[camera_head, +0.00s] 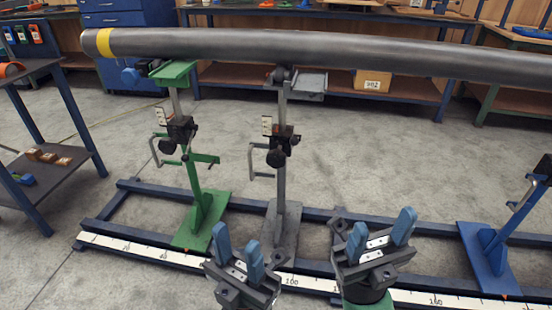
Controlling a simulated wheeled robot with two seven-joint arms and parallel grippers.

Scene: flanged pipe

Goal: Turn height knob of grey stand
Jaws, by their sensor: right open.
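The grey stand (282,190) stands upright in the middle of the rail frame, with its head just under the long dark pipe (350,50). Its black height knob (276,158) sits on the dark clamp block partway up the post, beside a grey crank handle (252,160). My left gripper (238,243) is at the bottom centre, low in front of the stand's base, with its blue fingers apart and nothing between them. My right gripper (381,231) is to the right of the stand, open and empty. Neither gripper touches the knob.
A green stand (195,190) with its own black knob stands close on the left. A blue stand (490,250) is at the right. A white measuring scale (150,251) runs along the frame's front. A dark shelf cart (55,165) is at left; workbenches line the back.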

